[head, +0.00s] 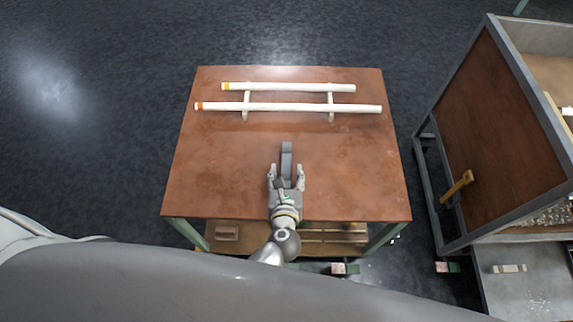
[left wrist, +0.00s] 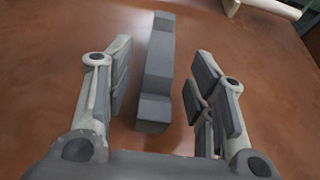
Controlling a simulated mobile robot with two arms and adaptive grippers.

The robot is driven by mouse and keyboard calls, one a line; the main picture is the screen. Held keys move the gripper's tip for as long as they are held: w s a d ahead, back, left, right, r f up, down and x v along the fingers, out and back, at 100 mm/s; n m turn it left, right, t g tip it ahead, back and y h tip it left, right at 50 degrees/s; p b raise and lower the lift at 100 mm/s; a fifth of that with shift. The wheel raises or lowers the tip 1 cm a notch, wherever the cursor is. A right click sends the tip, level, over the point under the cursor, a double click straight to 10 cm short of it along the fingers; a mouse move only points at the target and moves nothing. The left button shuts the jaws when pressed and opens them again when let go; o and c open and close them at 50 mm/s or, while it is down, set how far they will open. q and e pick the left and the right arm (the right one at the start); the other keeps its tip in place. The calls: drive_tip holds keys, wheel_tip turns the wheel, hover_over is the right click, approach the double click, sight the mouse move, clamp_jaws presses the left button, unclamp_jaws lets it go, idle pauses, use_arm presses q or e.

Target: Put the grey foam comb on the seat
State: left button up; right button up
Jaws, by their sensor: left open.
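The grey foam comb (head: 286,152) is a long, narrow notched block on the brown table top, near the middle of the table. It also shows in the left wrist view (left wrist: 157,68), running away from me between the fingers. My left gripper (head: 286,172) is open at the comb's near end, with one finger on each side. In the left wrist view, gaps of bare table show between the comb and both fingers. I cannot tell which thing is the seat. My right gripper is not in view.
Two white tubes, one with a yellow band (head: 290,87) and one with an orange band (head: 290,107), lie across pale supports at the back of the table (head: 370,160). A large brown-panelled bin (head: 490,130) in a grey frame stands to the right. The table's right front is clear.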

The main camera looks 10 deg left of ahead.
use_arm(q)
drive_tip(key=shift+w+f, duration=0.15)
drive_tip(key=shift+w, duration=0.15)
drive_tip(key=shift+c, duration=0.4)
drive_tip(key=c, duration=0.9)
drive_tip(key=shift+o, duration=0.2)
